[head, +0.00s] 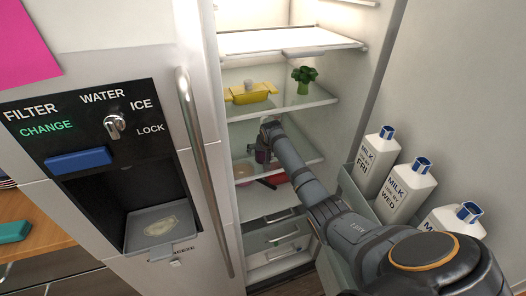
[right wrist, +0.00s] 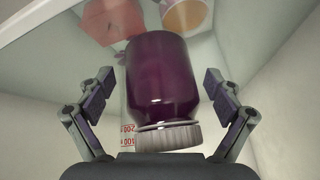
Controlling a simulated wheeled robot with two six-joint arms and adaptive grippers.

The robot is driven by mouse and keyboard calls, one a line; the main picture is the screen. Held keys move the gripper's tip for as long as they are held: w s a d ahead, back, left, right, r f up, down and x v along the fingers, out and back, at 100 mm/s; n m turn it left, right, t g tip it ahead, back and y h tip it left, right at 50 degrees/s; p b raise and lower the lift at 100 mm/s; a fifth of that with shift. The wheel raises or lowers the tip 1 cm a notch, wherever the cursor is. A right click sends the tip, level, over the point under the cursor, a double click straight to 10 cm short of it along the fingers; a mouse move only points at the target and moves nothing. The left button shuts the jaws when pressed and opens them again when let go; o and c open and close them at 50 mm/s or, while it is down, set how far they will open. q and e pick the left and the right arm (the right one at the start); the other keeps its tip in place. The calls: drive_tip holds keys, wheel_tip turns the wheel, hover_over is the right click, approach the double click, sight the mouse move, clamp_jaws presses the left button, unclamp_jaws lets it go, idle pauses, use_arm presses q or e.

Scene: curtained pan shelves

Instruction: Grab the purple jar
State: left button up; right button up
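The purple jar (right wrist: 163,82) with a ribbed grey lid shows in the right wrist view, lid towards the bottom of the picture. My right gripper (right wrist: 158,90) is open, with one finger on each side of the jar and a visible gap on both sides. In the head view my right gripper (head: 262,168) reaches into the open fridge at a middle shelf. The arm and gripper hide most of the jar there. My left gripper is not in view.
A yellow dish (head: 249,97) and green broccoli (head: 303,80) stand on the shelf above. Red and orange items (right wrist: 187,14) sit beyond the jar. Milk bottles (head: 376,160) stand in the door at right. The fridge handle (head: 204,165) is at left.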

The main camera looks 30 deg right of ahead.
drive_tip(key=c, duration=1.4)
drive_tip(key=shift+c, duration=0.3)
drive_tip(key=shift+r, duration=0.1)
